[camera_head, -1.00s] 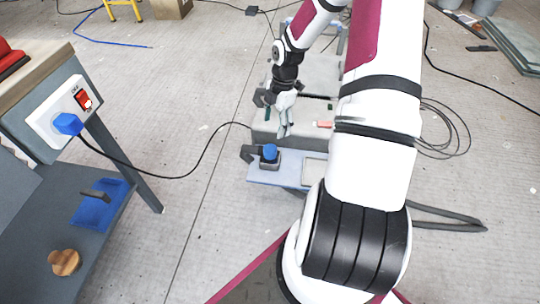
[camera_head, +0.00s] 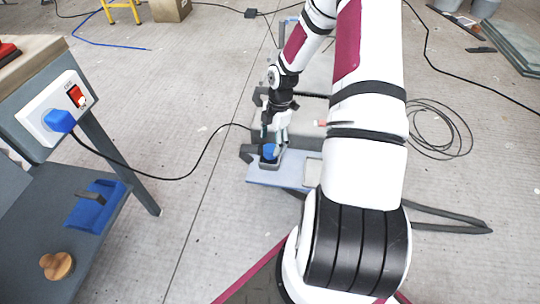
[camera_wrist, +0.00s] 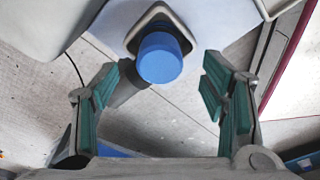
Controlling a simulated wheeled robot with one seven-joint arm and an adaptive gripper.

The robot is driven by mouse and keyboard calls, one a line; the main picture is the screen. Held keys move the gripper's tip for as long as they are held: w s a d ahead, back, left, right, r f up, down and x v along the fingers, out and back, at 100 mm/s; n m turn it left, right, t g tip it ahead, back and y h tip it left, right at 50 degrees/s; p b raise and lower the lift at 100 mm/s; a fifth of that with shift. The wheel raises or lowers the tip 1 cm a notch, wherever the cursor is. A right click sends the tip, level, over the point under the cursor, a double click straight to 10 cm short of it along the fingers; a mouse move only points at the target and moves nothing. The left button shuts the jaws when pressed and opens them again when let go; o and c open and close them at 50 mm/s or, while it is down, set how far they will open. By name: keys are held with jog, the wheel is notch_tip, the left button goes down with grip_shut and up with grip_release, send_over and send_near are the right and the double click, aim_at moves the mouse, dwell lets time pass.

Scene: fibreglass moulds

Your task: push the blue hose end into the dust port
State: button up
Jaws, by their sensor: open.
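The blue hose end (camera_head: 270,152) is a short blue cylinder standing in a dark square holder (camera_head: 264,164) on a pale blue board. In the wrist view the hose end (camera_wrist: 160,57) shows at top centre, in front of a pale-rimmed square opening. My gripper (camera_head: 275,144) is open and empty, right at the hose end. In the wrist view its green-padded fingers (camera_wrist: 158,97) are spread to the left and right, with the hose end between and slightly beyond them. I see no contact. I cannot identify the dust port in these views.
The pale blue board (camera_head: 268,180) lies low in front of my arm. A grey bench (camera_head: 50,200) stands at the left, with a power socket (camera_head: 58,112), a blue tray (camera_head: 98,206) and a wooden knob (camera_head: 57,266). A black cable crosses the floor. Open floor lies between bench and board.

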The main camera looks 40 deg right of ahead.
aim_at(270, 147)
jog(key=f, duration=0.1)
jog(key=f+b, duration=0.1)
jog(key=f, duration=0.1)
jog(key=f+b, duration=0.1)
jog(key=shift+w+a+f, duration=0.1)
jog(key=shift+a+f, duration=0.05)
jog(key=shift+a, duration=0.25)
jog(key=shift+c, duration=0.2)
jog(key=c, duration=1.1)
